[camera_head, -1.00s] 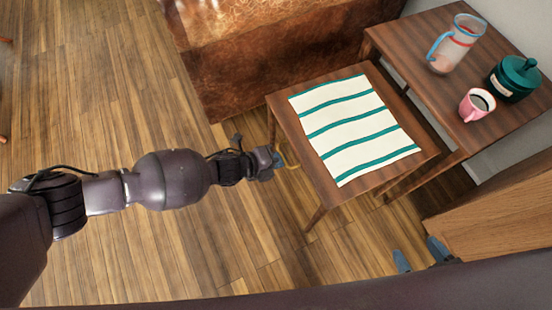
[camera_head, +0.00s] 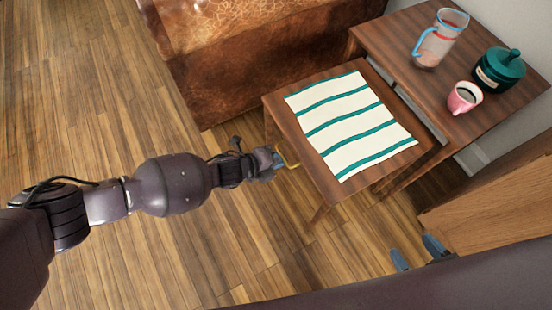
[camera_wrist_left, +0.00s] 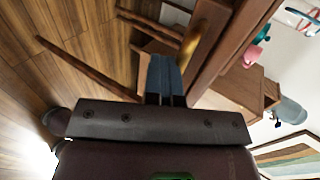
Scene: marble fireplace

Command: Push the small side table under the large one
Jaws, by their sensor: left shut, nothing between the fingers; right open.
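The small side table (camera_head: 300,143) is dark wood with a striped cloth on its top. The large table (camera_head: 385,45) stands at its right; the tops are close together, and I cannot tell how far they overlap. A yellow curved handle (camera_head: 291,160) is on the small table's left side. My left gripper (camera_head: 277,162) is at this handle, shut and empty; whether it touches is unclear. In the left wrist view its blue fingers (camera_wrist_left: 164,78) are together beside the table. My right gripper (camera_head: 415,254) is open at the bottom right, away from both tables.
A pitcher (camera_head: 440,42), a green jar (camera_head: 497,72) and a pink mug (camera_head: 463,98) stand on the large table. A brown block-like piece (camera_head: 260,75) is behind the small table. Wooden furniture (camera_head: 490,195) is at the right. The floor at left is clear.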

